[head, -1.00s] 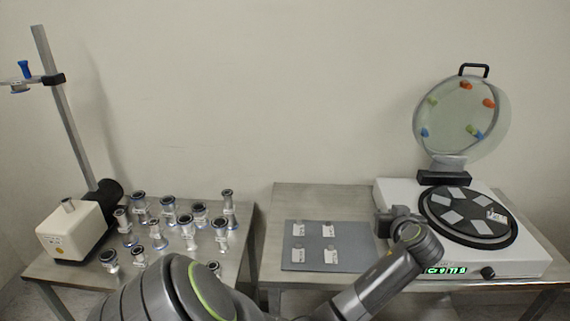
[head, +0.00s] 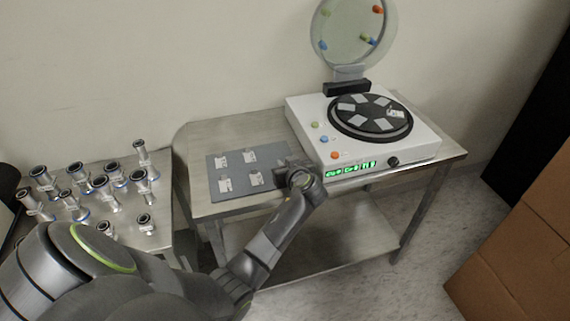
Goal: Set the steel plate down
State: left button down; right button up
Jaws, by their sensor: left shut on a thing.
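My left gripper (head: 284,168) is at the right edge of the grey mat (head: 236,188), just in front of the white machine (head: 309,130). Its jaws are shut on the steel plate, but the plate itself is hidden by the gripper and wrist. Several small labelled pieces (head: 256,178) lie on the mat. The machine's round black turntable (head: 370,132) carries several light flat plates (head: 383,124). I cannot tell whether the gripper touches the mat. My right gripper is not in view.
The machine's clear round lid (head: 352,35) stands open. Coloured buttons (head: 335,155) and a green display (head: 350,170) are on its front. Several metal flanged fittings (head: 103,190) stand on the left table. Cardboard boxes (head: 525,240) are at the right. The metal table (head: 215,130) is bare behind the mat.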

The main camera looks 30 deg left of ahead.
pick_arm(q)
jog(key=shift+f, duration=0.1)
jog(key=shift+f, duration=0.15)
jog(key=c, duration=1.4)
grip_release()
jog(key=shift+r, duration=0.25)
jog(key=shift+r, duration=0.1)
